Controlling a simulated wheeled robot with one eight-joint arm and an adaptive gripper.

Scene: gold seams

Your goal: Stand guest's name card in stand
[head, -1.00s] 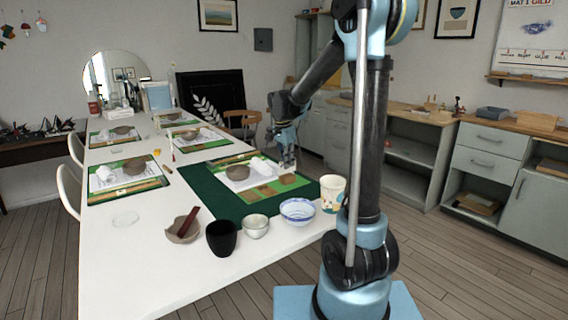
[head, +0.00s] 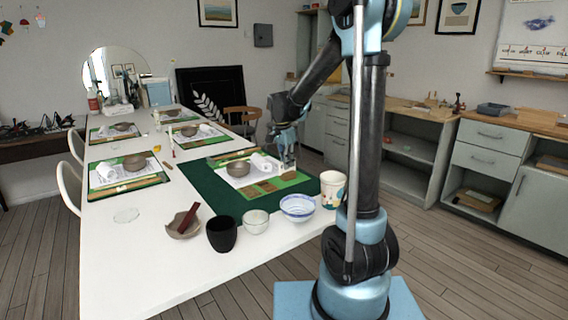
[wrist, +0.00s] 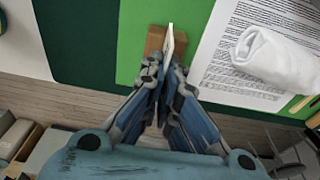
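My gripper (wrist: 165,72) points down at the green-bordered place setting nearest the robot. Its fingers are shut on a thin white name card (wrist: 168,45), seen nearly edge-on in the wrist view. A small brown block, which looks like the card stand (wrist: 154,40), lies beneath and beside the card's far end on the green border. I cannot tell whether the card touches the block or sits in a slot. In the head view my gripper (head: 287,161) is over the right part of that setting; the card is too small there to make out clearly.
A rolled white cloth (wrist: 275,57) lies on the printed sheet (wrist: 235,70), right of the gripper. A brown clay bowl (head: 238,169) is on the same setting. A patterned cup (head: 332,188), blue-white bowl (head: 297,208) and black cup (head: 221,234) stand along the near table edge.

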